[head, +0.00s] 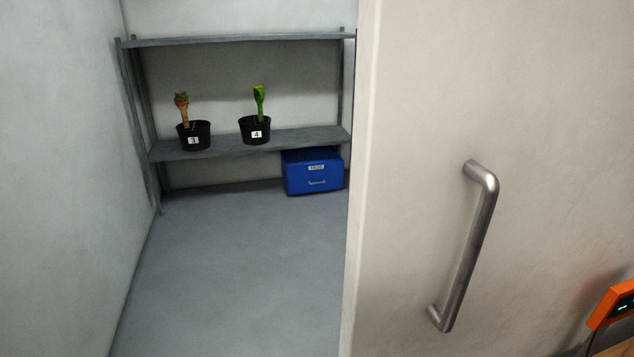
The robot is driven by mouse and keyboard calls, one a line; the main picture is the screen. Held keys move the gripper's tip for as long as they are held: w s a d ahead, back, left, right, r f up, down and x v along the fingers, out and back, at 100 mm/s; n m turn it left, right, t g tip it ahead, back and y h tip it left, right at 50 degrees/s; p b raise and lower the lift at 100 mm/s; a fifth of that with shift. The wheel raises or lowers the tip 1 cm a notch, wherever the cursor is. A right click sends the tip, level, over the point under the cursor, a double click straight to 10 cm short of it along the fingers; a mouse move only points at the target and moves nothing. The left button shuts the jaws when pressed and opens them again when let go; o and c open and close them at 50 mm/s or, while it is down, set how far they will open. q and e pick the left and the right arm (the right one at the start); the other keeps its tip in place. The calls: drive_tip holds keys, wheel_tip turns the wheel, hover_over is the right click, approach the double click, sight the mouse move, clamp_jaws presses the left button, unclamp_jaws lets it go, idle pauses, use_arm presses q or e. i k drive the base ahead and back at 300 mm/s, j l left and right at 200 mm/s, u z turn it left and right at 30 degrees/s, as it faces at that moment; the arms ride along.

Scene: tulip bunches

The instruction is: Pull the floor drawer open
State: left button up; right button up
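A blue drawer unit (313,174) stands on the floor at the back of the small room, under the right end of the lower shelf. Its front has a white label (316,167) and a small grey handle (317,183). The drawer front looks shut. The label is too small to read. Neither of my grippers shows in the head view.
A grey shelf rack (225,148) holds two black pots with plants, marked 3 (194,136) and 4 (255,131). A pale door (420,120) with a steel handle (471,245) fills the right side. An orange device (612,304) is at far right. The grey floor (240,270) is clear.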

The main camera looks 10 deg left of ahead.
sight(302, 180)
drive_tip(key=i+j+u, duration=0.1)
drive_tip(key=j+u, duration=0.25)
drive_tip(key=i+j+u, duration=0.15)
drive_tip(key=i+j, duration=0.55)
drive_tip(key=i+j+u, duration=0.2)
drive_tip(key=i+j, duration=0.4)
drive_tip(key=i+z, duration=0.25)
drive_tip(key=i, duration=0.3)
drive_tip(key=i+j+z, duration=0.1)
drive_tip(key=i+z, duration=0.15)
drive_tip(key=i, duration=0.35)
drive_tip(key=i+j+z, duration=0.25)
drive_tip(key=i, duration=0.3)
